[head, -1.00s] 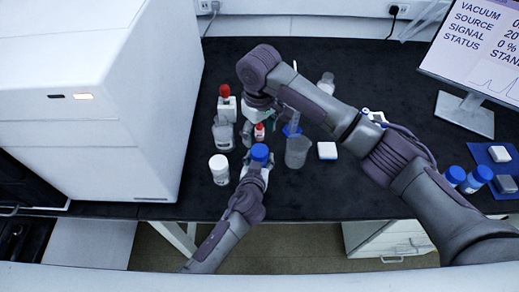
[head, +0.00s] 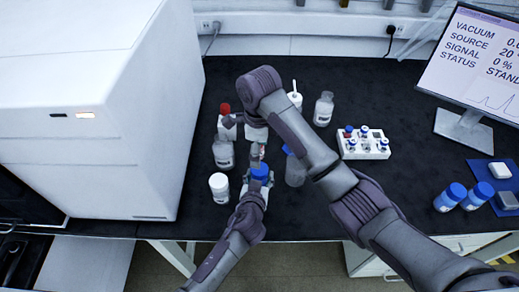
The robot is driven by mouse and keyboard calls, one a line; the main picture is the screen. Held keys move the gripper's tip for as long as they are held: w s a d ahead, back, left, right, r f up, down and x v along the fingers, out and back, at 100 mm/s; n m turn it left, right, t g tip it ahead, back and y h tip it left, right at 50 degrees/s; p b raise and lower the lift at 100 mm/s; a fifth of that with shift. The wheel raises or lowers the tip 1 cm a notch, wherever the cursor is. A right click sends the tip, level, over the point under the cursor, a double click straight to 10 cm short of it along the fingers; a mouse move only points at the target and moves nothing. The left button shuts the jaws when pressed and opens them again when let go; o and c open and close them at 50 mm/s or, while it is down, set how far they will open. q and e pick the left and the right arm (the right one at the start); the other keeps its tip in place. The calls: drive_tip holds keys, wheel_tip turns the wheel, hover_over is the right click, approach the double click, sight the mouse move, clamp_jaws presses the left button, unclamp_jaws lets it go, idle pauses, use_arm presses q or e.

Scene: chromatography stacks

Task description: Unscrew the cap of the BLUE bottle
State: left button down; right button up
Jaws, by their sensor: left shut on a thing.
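The blue bottle's blue cap (head: 260,172) shows near the front edge of the black bench. The bottle's body below is mostly hidden by my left gripper (head: 256,188), which is shut around it from the front. The bottle looks upright. My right gripper (head: 257,153) comes down from behind and above, with its tips close to the blue cap. Whether it touches the cap, and whether its fingers are open, I cannot tell.
A white-capped bottle (head: 219,186) stands left of the blue one. Behind are a red-capped bottle (head: 227,122), a clear bottle (head: 223,152) and a vial rack (head: 364,145). More blue-capped bottles (head: 451,197) stand at right. A white instrument (head: 90,110) fills the left.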

sight(259, 171)
drive_tip(key=shift+d+f+m, duration=0.1)
drive_tip(key=shift+f+m, duration=0.05)
drive_tip(key=shift+m, duration=0.75)
drive_tip(key=shift+f, duration=3.95)
